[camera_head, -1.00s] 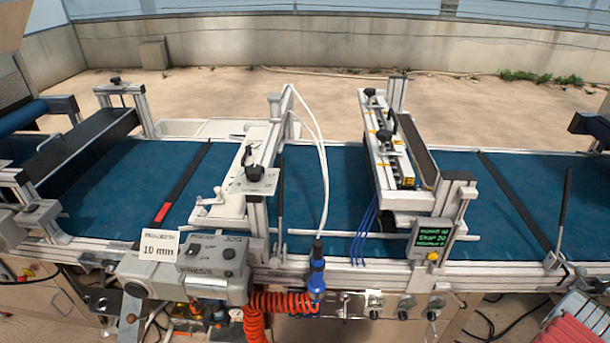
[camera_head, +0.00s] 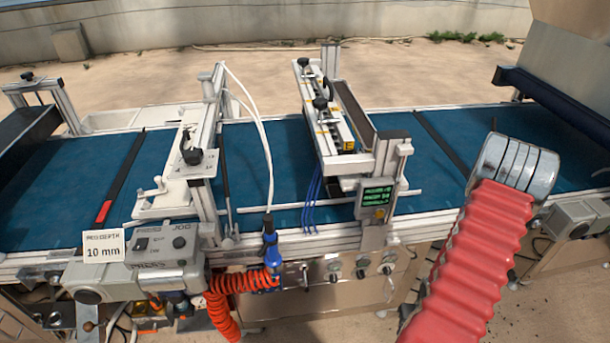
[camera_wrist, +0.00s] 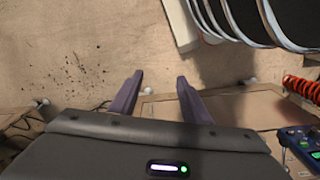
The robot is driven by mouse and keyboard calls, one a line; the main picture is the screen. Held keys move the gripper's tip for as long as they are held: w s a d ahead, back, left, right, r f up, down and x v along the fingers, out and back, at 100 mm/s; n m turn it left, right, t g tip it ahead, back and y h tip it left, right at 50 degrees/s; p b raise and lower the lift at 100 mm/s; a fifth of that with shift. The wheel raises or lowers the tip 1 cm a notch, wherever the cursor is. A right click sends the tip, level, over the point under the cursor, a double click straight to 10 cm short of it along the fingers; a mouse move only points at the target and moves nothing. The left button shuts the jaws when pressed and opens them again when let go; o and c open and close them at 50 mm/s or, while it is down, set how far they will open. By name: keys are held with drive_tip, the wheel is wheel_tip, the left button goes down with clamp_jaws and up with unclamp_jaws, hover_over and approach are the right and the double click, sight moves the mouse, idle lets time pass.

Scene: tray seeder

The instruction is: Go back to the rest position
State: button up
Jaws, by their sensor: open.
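My gripper (camera_wrist: 159,82) shows in the wrist view with its two dark purple fingers spread apart and nothing between them. Bare pale floor and the edge of a tan cabinet panel (camera_wrist: 240,106) lie behind the fingers. In the head view my arm, in a red ribbed sleeve with a grey ringed end, stands at the right in front of the line. My gripper itself is not visible there. The tray seeder line, with its blue belt (camera_head: 270,147), runs across the picture, and no tray can be made out on it.
A white press frame (camera_head: 180,170) and a second bridge unit (camera_head: 322,110) span the belt. A small green-lit display (camera_head: 377,197) and an orange coiled hose (camera_head: 245,282) are on the front side. In the wrist view, dark ringed parts fill the upper right.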

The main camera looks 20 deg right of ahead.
drive_tip(key=w+a+r, duration=0.2)
drive_tip(key=a+r, duration=0.1)
drive_tip(key=r, duration=0.5)
drive_tip(key=w+a+r+g, duration=0.1)
drive_tip(key=w+a+r, duration=0.2)
drive_tip(key=r, duration=0.6)
drive_tip(key=w+a+r, duration=0.2)
drive_tip(key=a+r, duration=0.1)
drive_tip(key=r, duration=0.5)
drive_tip(key=w+a+r+n+t, duration=0.1)
drive_tip(key=a+r+n+t, duration=0.5)
drive_tip(key=a+r, duration=1.7)
drive_tip(key=shift+w+r, duration=0.4)
drive_tip(key=shift+r, duration=0.4)
